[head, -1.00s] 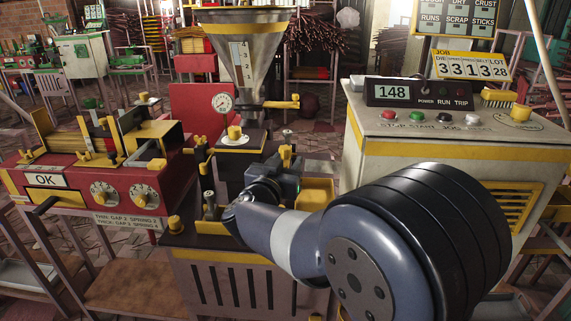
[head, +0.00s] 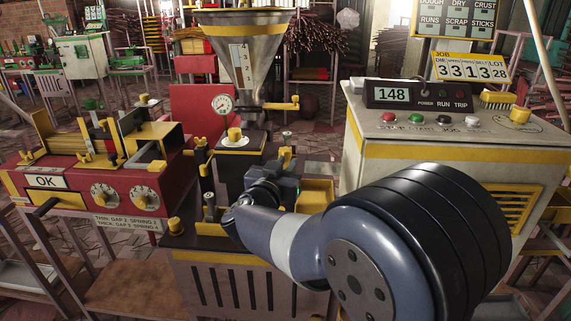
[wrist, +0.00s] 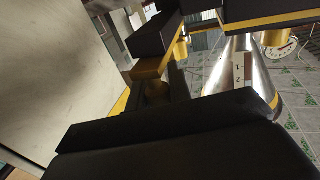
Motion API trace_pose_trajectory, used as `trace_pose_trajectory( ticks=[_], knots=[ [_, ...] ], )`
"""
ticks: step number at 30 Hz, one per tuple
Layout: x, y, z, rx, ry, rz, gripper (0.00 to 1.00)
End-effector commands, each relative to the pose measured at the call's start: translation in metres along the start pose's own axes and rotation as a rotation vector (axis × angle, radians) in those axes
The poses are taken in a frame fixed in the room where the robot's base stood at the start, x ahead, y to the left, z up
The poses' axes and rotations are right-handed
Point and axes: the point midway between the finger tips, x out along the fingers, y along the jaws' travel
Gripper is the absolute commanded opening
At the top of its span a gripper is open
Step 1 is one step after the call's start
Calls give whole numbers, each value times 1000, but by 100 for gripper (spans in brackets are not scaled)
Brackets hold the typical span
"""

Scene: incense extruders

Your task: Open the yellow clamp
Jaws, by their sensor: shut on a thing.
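The extruder with the steel hopper (head: 243,62) stands in the middle of the head view. My gripper (head: 284,164) is at the right side of its die end, above the dark machine bed. It is shut on a part that appears to be the yellow clamp; my own wrist and jaws hide most of it in the head view. In the wrist view a yellow-brown piece (wrist: 152,68) shows beside black parts, with the hopper (wrist: 238,72) to its right. I cannot tell how far the clamp is swung.
A red machine with yellow fittings (head: 130,189) stands at left. A beige control cabinet (head: 450,150) with a 148 display stands close at right. A yellow bin (head: 318,190) lies right beside my gripper. A yellow-handled lever (head: 282,104) sticks out right of the pressure gauge (head: 222,104).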

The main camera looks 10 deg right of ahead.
Motion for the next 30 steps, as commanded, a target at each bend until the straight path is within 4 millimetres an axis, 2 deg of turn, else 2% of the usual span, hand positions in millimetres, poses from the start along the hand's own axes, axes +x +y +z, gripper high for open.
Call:
trace_pose_trajectory(
  ticks=[5,12,13,20,30],
  knots=[
    [-10,2,-2,-2,-3,-2,0],
    [-10,2,0,-1,-1,-1,0],
    [-10,2,0,-1,-1,-1,20],
    [-10,2,0,-1,-1,-1,39],
    [-14,2,0,0,-1,-2,40]
  ],
)
